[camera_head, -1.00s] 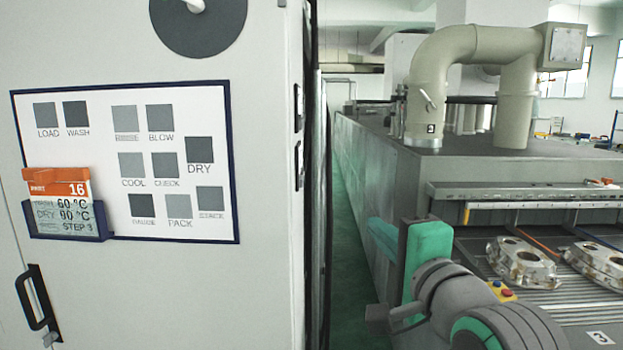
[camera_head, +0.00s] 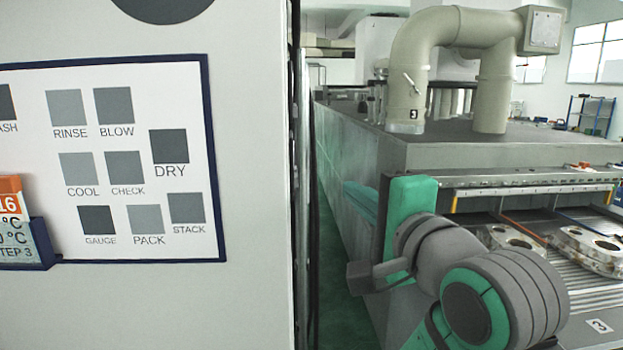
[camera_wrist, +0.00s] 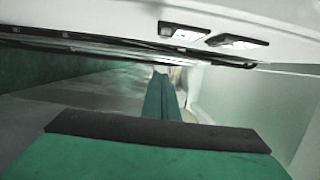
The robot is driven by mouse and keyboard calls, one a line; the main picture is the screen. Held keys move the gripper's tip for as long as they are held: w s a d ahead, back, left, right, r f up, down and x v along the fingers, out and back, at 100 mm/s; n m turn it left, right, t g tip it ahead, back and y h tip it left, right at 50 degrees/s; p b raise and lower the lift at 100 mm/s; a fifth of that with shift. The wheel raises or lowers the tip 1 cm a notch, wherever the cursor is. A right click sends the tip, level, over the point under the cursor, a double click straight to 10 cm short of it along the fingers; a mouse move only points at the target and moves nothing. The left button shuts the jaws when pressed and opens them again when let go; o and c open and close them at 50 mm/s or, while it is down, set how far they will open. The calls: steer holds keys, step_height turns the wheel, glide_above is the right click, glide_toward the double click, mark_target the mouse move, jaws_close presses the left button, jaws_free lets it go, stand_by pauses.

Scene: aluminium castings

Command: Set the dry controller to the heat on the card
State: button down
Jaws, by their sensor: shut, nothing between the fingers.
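The orange-and-white card (camera_head: 12,220) sits in a dark blue holder on the board at the left edge, cut off by the frame. Only parts of its text show now; a second ago it read DRY 90 °C, with WASH apparently 60 °C. I cannot make out a dry controller in any view; the DRY mark (camera_head: 168,147) is a grey square on the board. My gripper (camera_wrist: 158,130) shows as a green block with a dark edge low in the wrist view. It is shut and empty, away from the card.
The white cabinet (camera_head: 250,200) fills the left. A narrow green aisle (camera_head: 330,290) runs between it and a long grey machine (camera_head: 480,153) with a duct (camera_head: 405,85). Metal castings (camera_head: 590,250) lie on its conveyor at right. My arm covers part of the machine's front.

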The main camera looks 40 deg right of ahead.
steer(key=w, duration=1.1)
steer(key=shift+w+a, duration=0.15)
steer(key=shift+w, duration=0.2)
steer(key=shift+w+a, duration=0.1)
